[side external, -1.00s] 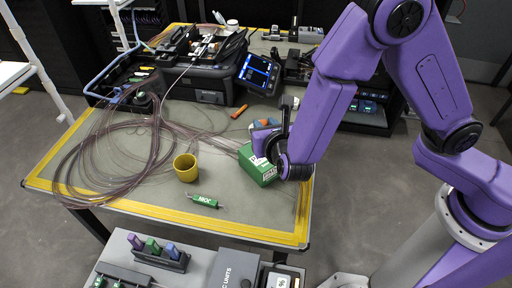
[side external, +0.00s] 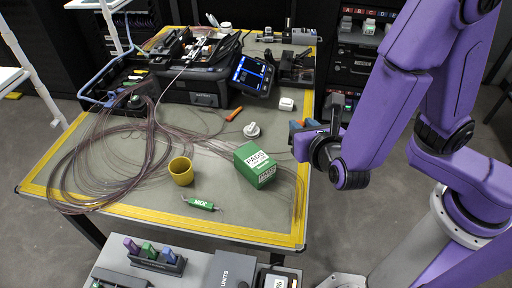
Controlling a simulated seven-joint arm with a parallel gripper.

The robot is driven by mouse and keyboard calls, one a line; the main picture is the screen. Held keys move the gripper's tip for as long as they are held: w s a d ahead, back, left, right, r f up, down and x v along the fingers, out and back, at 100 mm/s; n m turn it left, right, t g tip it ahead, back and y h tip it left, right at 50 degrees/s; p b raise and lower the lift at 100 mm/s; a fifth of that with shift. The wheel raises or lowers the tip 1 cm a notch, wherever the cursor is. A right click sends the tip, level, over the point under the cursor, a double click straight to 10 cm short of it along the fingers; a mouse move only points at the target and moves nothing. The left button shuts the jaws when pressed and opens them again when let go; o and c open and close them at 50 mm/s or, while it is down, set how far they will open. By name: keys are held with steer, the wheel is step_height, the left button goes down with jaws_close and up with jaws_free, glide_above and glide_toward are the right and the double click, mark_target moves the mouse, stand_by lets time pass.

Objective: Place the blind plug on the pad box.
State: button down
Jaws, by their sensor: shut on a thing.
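The green pad box (side external: 255,165) with white "PADS" lettering sits on the right part of the table, fully in view. My gripper (side external: 298,127) is above the table's right edge, up and to the right of the box and apart from it. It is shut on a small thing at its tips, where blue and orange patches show. The held thing is too small and partly hidden, so I cannot tell whether it is the blind plug. The box top looks bare.
A white round piece (side external: 252,130) lies just behind the box. A yellow cup (side external: 181,171) and a green labelled tube (side external: 201,204) are to its left and front. Coiled fibres (side external: 110,160) cover the left. A white case (side external: 286,104) and dark splicer (side external: 200,85) stand farther back.

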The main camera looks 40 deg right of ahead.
steer(key=w+a+f, duration=0.1)
steer(key=w+f, duration=0.1)
steer(key=w, duration=0.1)
steer(key=w+a+f, duration=0.2)
steer(key=w+f, duration=0.1)
steer(key=w+a+f, duration=0.2)
steer(key=w+f, duration=0.1)
steer(key=shift+w+f, duration=0.2)
steer(key=shift+w, duration=0.2)
steer(key=shift+w+a+f, duration=0.1)
steer(key=shift+w+f, duration=0.05)
steer(key=shift+f, duration=1.6)
steer(key=shift+f, duration=0.1)
steer(key=c, duration=0.9)
jaws_free()
